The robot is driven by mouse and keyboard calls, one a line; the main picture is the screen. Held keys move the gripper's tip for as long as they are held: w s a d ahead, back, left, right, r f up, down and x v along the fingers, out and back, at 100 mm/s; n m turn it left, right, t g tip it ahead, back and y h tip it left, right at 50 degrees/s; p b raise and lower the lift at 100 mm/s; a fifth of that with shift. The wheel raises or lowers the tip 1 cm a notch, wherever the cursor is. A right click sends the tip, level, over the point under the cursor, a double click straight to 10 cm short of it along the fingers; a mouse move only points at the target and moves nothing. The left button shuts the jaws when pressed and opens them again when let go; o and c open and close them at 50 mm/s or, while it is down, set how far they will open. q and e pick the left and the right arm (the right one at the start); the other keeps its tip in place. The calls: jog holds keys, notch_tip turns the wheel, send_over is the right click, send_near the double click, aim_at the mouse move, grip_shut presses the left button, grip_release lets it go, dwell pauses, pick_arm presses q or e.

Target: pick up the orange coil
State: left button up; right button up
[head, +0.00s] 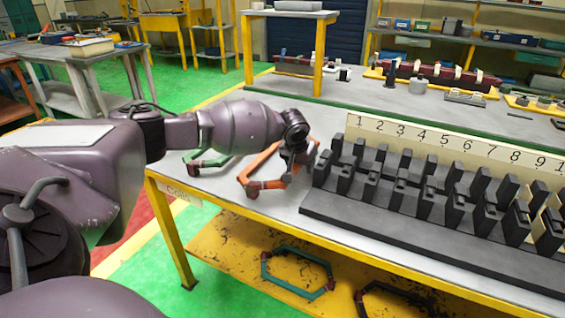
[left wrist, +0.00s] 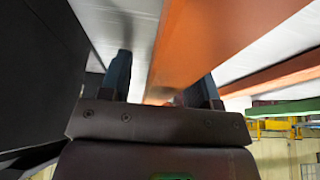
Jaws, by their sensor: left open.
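The orange coil (head: 254,186) lies on the grey table near its left end, a bent frame with dark red corner pieces. My left gripper (head: 300,158) is at the coil's right side, close to the black slotted block, and partly hides the coil. In the left wrist view, the two dark fingers (left wrist: 163,82) are open. A bar of the orange coil (left wrist: 190,45) runs between them, with a gap visible beside the left finger. I cannot tell whether the right finger touches it. My right gripper is not in view.
The black stator block (head: 400,226) with a numbered strip (head: 420,137) stands just right of the gripper. A green coil (head: 197,163) lies left of the orange one. A teal coil (head: 264,272) and a black coil (head: 375,290) lie on the yellow lower shelf.

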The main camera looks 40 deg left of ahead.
pick_arm(q)
jog(key=shift+r, duration=0.2)
grip_shut()
dwell(0.3)
